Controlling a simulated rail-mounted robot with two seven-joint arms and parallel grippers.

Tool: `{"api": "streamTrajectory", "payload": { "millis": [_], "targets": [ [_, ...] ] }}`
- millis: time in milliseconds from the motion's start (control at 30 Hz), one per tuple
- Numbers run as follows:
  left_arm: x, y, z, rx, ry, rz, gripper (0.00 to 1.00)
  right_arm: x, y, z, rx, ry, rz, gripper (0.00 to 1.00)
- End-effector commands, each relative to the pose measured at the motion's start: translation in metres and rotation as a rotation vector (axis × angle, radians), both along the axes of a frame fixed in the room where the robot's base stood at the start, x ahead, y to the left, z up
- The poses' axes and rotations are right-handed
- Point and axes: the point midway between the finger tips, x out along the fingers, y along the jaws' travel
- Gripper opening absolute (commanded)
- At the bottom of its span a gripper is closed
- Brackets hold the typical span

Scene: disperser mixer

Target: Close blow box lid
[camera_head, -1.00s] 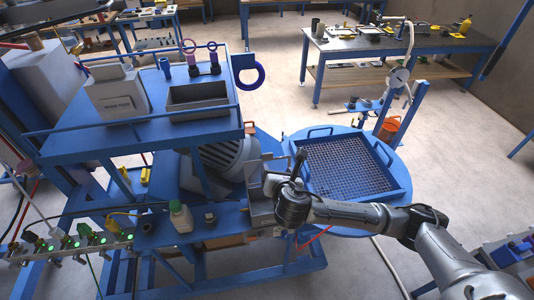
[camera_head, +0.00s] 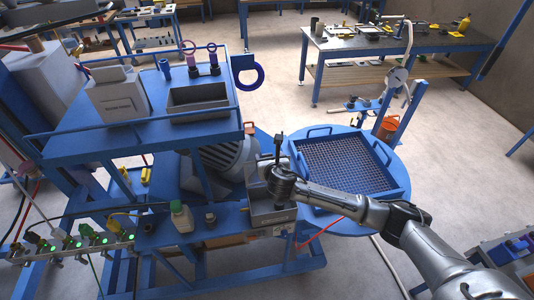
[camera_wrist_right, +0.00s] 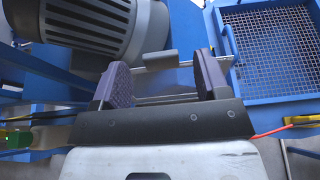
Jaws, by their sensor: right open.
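My right gripper (camera_wrist_right: 164,76) is open, with its two purple-padded fingers spread apart in the right wrist view. A grey bar-like piece (camera_wrist_right: 160,61) shows beyond and between the fingertips, with no clear contact. A small grey metal box (camera_head: 268,216), which looks like the blow box, stands on the blue frame below my right wrist in the head view. My wrist and gripper cover part of its top, so I cannot tell the lid's exact angle. My left gripper is not in view.
A large grey ribbed motor (camera_head: 222,155) lies left of the box. A blue mesh tray (camera_head: 345,165) on a round blue table is close on the right. A white bottle (camera_head: 181,217) and a small dark container (camera_head: 210,218) stand to the left.

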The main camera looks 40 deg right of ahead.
Motion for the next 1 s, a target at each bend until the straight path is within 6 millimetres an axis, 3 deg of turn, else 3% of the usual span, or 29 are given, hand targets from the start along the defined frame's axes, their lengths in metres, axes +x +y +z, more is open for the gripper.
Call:
{"api": "streamTrajectory", "payload": {
  "millis": [300,767,1000],
  "targets": [
    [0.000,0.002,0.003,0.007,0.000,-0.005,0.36,0.024,-0.012,-0.011,0.000,0.000,0.000,0.68],
    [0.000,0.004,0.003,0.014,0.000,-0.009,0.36,0.029,-0.014,-0.013,0.000,0.000,0.001,0.68],
    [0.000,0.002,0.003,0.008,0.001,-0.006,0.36,0.028,-0.014,-0.013,0.000,0.000,0.001,0.45]
  ]
}}
